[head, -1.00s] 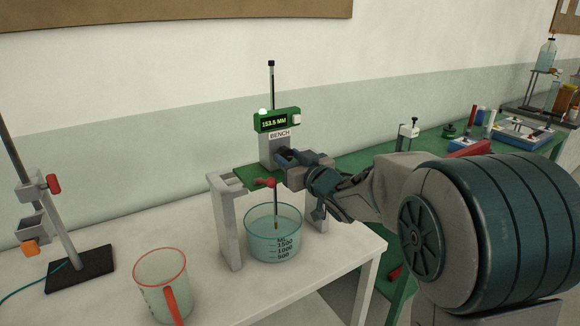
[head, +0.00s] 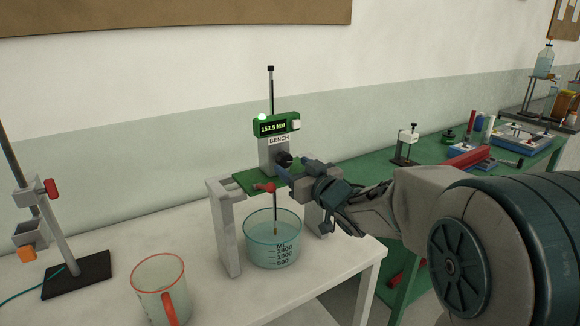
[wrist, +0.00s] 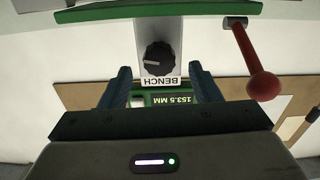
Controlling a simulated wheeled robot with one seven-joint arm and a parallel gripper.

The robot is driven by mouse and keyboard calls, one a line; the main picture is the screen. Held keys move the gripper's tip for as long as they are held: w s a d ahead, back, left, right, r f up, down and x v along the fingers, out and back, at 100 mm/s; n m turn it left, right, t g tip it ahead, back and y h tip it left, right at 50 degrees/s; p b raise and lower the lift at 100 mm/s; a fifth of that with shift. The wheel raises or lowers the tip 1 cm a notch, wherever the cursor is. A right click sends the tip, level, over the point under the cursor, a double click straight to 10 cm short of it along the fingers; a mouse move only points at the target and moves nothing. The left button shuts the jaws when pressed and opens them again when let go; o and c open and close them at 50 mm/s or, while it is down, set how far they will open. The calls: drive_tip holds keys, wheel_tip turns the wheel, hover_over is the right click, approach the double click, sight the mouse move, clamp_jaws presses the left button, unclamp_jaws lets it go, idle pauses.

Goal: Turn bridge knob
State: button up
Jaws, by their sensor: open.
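The black bridge knob (head: 284,159) sits on the grey front of the bench gauge, below the "BENCH" label (head: 279,140). The green display (head: 276,125) above it reads about 153.9 MM in the head view and 153.5 MM in the wrist view. In the wrist view the knob (wrist: 159,58) has a white pointer line and stands clear beyond the fingertips. My gripper (head: 287,178) is in front of and slightly below the knob, open and empty. Its two blue fingers (wrist: 160,75) are spread either side of the gauge, apart from the knob.
A red-handled lever (head: 264,187) sticks out beside the gauge, close to my fingers. A beaker of liquid (head: 272,240) stands under the green bridge plate (head: 247,183). A red-rimmed jug (head: 158,285) and a clamp stand (head: 76,275) are to the left. Bare white tabletop lies between.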

drive_tip(key=b+v, duration=0.1)
drive_tip(key=v, duration=1)
drive_tip(key=shift+w, duration=0.1)
drive_tip(key=s+d+f+m+g+h, duration=0.35)
drive_tip(key=d+f+m+h, duration=0.25)
drive_tip(key=d+f+h, duration=0.35)
drive_tip(key=s+f+g, duration=0.3)
drive_tip(key=s+g, duration=0.1)
drive_tip(key=s, duration=0.5)
drive_tip(key=s+f+m+g, duration=0.1)
drive_tip(key=s+f+g, duration=0.3)
drive_tip(key=s, duration=0.5)
drive_tip(key=shift+s+d+m+g, duration=0.25)
drive_tip(key=shift+s+m+g, duration=0.05)
drive_tip(key=shift+g, duration=0.05)
drive_tip(key=shift+h, duration=0.25)
